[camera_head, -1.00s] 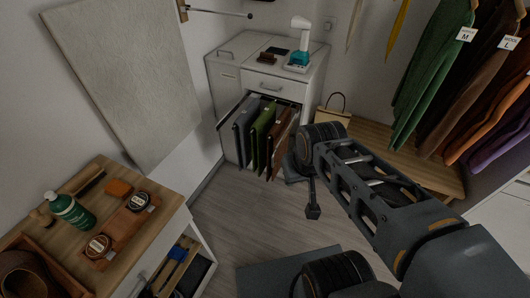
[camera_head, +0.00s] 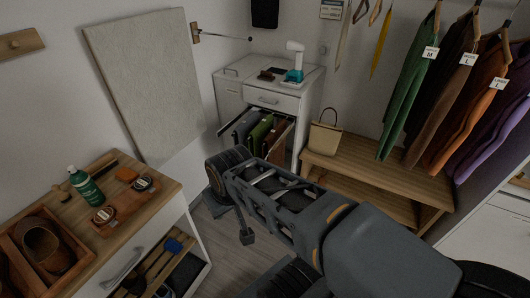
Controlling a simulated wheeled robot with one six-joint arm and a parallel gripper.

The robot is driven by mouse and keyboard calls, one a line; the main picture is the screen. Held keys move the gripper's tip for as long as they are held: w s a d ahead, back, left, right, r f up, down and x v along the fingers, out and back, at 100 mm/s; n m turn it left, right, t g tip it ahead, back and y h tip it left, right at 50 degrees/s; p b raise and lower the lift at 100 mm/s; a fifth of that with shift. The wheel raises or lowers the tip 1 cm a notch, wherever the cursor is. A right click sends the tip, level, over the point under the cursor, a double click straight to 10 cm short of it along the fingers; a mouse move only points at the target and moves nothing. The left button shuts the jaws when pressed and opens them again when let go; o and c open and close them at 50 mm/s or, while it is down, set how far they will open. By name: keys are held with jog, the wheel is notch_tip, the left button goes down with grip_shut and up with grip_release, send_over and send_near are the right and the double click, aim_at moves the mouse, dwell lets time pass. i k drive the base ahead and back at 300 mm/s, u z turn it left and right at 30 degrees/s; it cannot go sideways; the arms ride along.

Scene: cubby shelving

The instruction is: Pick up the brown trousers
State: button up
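The brown trousers (camera_head: 279,133) hang at the right end of a pull-out rack in the white cabinet (camera_head: 308,112). Green trousers (camera_head: 261,132) and grey trousers (camera_head: 244,126) hang to their left. My arm hides the lower part of the brown trousers. My gripper (camera_head: 246,237) is at the lower middle of the picture, below and in front of the rack. Only a dark finger-like part of it shows, so its opening cannot be seen. It appears apart from the trousers.
A wooden bench (camera_head: 365,165) with a cream bag (camera_head: 324,138) stands right of the cabinet. Labelled garments (camera_head: 440,112) hang above it. A wood-topped counter (camera_head: 140,207) with a green bottle (camera_head: 86,186) stands at left. A little grey floor (camera_head: 222,235) shows between.

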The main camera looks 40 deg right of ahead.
aim_at(277, 157)
jog(key=z, duration=0.2)
jog(key=i, duration=0.9)
jog(key=z, duration=0.85)
jog(key=i, duration=0.3)
jog(key=z, duration=0.2)
